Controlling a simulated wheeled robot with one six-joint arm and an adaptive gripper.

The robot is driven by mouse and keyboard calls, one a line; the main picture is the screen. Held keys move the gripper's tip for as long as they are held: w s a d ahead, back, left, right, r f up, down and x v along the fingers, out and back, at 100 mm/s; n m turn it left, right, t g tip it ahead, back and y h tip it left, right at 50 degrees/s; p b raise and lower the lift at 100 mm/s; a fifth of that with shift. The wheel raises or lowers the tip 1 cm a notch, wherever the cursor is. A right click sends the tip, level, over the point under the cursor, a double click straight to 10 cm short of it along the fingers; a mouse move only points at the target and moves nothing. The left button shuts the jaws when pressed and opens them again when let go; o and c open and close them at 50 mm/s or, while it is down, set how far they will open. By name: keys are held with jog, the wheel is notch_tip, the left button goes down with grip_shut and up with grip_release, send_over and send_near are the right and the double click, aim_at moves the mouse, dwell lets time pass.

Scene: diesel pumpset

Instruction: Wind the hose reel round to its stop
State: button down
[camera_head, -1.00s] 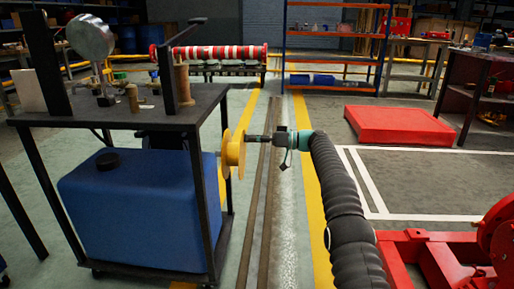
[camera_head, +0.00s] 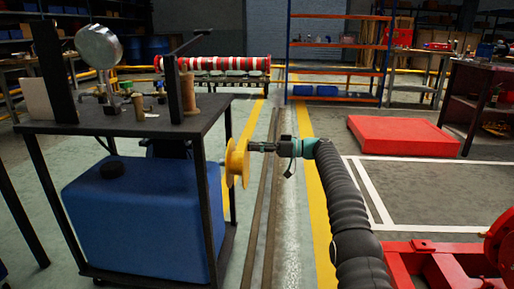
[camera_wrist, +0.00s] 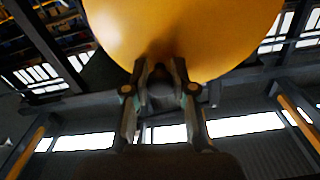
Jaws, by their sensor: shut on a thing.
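The yellow hose reel (camera_head: 237,165) is on the right side of the dark metal stand, seen nearly edge-on in the head view. In the wrist view its yellow face (camera_wrist: 190,30) fills the top middle. My gripper (camera_head: 252,147) reaches it from the right, at the upper part of its outer face. In the wrist view my gripper (camera_wrist: 160,78) is shut on a small dark handle (camera_wrist: 160,92) against the face. The fingers hide most of the handle. I cannot see the stop.
The stand's dark top (camera_head: 150,122) carries a round gauge (camera_head: 99,46) and small fittings. A blue tank (camera_head: 140,215) sits below. A red platform (camera_head: 402,135) lies at right, and red machinery (camera_head: 430,262) is near at lower right. The striped floor between is clear.

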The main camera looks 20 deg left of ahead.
jog(key=c, duration=1)
grip_release()
jog(key=shift+s+a+f, duration=0.1)
jog(key=shift+a, duration=0.05)
jog(key=shift+o, duration=0.2)
jog(key=v, duration=1.2)
